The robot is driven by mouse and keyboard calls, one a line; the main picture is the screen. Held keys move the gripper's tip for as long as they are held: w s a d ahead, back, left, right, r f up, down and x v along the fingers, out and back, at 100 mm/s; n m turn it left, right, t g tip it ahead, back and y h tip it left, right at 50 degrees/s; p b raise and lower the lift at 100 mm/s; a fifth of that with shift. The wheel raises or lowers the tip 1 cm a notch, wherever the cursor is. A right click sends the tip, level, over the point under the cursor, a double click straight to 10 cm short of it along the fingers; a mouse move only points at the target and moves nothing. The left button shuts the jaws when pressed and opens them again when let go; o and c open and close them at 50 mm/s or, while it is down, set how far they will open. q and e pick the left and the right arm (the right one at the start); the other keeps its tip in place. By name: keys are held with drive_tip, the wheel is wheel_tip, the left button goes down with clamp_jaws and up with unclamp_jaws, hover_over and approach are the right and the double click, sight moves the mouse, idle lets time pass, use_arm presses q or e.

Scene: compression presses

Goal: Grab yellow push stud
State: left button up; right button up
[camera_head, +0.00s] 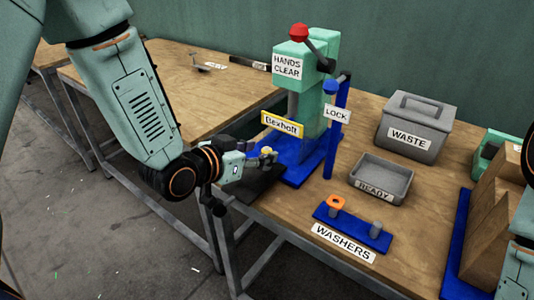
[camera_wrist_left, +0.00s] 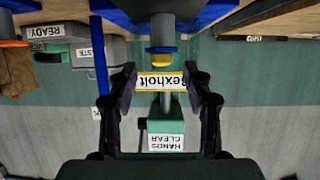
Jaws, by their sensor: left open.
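The yellow push stud (camera_head: 267,151) is small and sits at the front of the press, right by my left gripper (camera_head: 254,161). In the left wrist view, which is upside down, the stud's yellow end (camera_wrist_left: 162,57) shows on a grey cylinder in the blue base. My left gripper (camera_wrist_left: 161,82) is open there, its two dark fingers apart with nothing between them. The stud appears centred between the fingers and a little beyond their tips. My right gripper is not in view.
The green press (camera_head: 318,105) has a red-knobbed lever and a blue lock post (camera_head: 330,135). To its right stand a grey waste bin (camera_head: 414,120), a ready tray (camera_head: 382,175) and a blue washer stand (camera_head: 350,228) with an orange washer. The table edge runs below my left gripper.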

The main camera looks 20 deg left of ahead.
use_arm(q)
drive_tip(key=x, duration=0.2)
drive_tip(key=shift+w+a+f, duration=0.1)
drive_tip(key=shift+w+f, duration=0.1)
drive_tip(key=shift+w, duration=0.1)
drive_tip(key=shift+s+r, duration=0.15)
drive_tip(key=shift+c, duration=0.3)
drive_tip(key=c, duration=0.6)
drive_tip(key=shift+c, duration=1)
